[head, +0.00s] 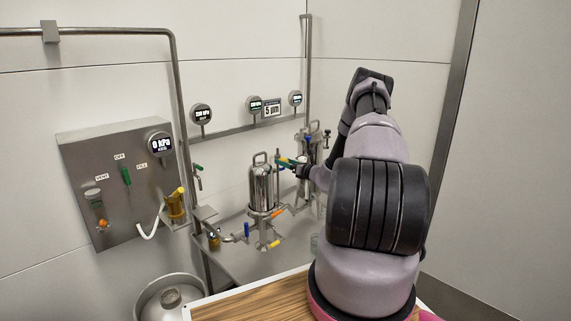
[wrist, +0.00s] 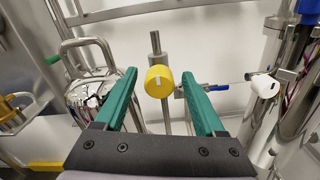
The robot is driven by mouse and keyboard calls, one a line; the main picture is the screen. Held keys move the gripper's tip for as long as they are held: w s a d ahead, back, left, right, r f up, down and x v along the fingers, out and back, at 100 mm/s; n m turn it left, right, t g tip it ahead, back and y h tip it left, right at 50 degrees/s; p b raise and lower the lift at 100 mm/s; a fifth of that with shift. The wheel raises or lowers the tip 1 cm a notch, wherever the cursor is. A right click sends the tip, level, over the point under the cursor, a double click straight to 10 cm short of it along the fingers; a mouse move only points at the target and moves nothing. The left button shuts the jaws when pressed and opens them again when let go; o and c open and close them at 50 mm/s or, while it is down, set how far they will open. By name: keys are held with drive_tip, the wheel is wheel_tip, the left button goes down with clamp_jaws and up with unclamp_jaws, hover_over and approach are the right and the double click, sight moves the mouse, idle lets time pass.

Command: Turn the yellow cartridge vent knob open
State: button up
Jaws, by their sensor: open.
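In the wrist view the yellow knob (wrist: 159,81) is round, with a pale mark on its face, and sits in front of a vertical metal stem. My gripper (wrist: 158,82) has two green fingers, open, one on each side of the knob with a gap to both. The knob appears between the fingertips; I cannot tell how far ahead of them it is. In the head view my gripper (head: 287,161) is small and far off, beside the top of the steel cartridge housing (head: 263,188). The knob is hard to make out there.
In the wrist view a shiny housing with a handle (wrist: 90,92) stands left of the fingers. A blue lever (wrist: 218,87) and a white cylindrical part (wrist: 264,86) are to the right. In the head view a steel panel (head: 80,150) with valves is at left, and a wooden surface (head: 255,300) is in front.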

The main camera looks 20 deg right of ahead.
clamp_jaws()
drive_tip(key=shift+m, duration=0.3)
drive_tip(key=m, duration=0.8)
drive_tip(key=shift+m, duration=0.4)
drive_tip(key=m, duration=0.4)
drive_tip(key=shift+m, duration=2.2)
